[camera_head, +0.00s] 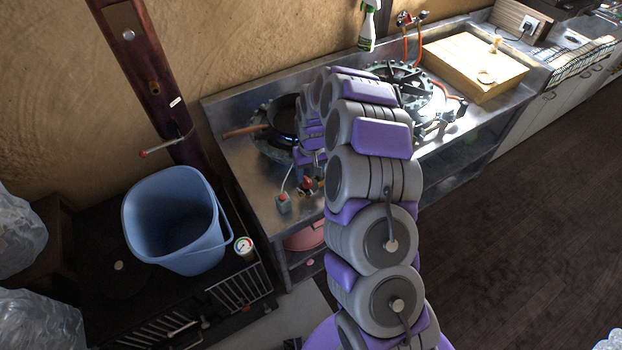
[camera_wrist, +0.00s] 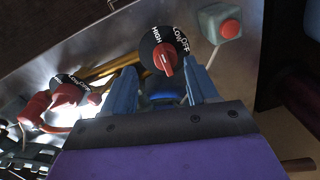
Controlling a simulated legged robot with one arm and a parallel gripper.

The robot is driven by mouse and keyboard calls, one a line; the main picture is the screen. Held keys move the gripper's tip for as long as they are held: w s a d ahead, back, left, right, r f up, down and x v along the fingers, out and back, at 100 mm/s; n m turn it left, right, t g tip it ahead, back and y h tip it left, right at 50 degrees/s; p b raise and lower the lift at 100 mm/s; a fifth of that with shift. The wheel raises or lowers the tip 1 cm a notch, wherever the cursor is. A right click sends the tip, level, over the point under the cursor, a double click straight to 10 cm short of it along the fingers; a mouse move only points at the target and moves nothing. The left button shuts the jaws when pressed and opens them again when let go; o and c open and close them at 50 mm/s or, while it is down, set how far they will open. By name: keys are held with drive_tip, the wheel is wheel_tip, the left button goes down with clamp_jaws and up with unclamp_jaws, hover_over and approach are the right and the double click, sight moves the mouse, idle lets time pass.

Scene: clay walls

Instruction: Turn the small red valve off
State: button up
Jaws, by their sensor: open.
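A small red valve knob (camera_wrist: 166,62) sits on a round black dial marked HIGH, LOW and OFF in the wrist view. I cannot tell which mark it points at. A second dial with a red handle (camera_wrist: 66,95) is at the left. My gripper (camera_wrist: 160,72) is open, with one blue finger on each side of the near knob. I cannot tell whether the fingers touch it. In the head view my gripper (camera_head: 309,158) is over the front of the steel counter, just above small red valve parts (camera_head: 307,182); my arm hides much of that area.
A green box with a red button (camera_wrist: 221,28) is right of the near dial; it also stands at the counter's front edge (camera_head: 283,204). A wok with a wooden handle (camera_head: 245,131) lies behind. A blue bucket (camera_head: 175,220) stands left.

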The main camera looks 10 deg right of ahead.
sight(308, 179)
drive_tip(key=shift+a+f, duration=0.35)
drive_tip(key=shift+f, duration=0.25)
drive_tip(key=shift+a+f, duration=0.3)
drive_tip(key=shift+f, duration=0.6)
drive_tip(key=shift+d, duration=0.6)
drive_tip(key=shift+c, duration=0.6)
drive_tip(key=shift+a, duration=0.45)
drive_tip(key=c, duration=0.5)
drive_tip(key=shift+d, duration=0.15)
drive_tip(key=c, duration=0.4)
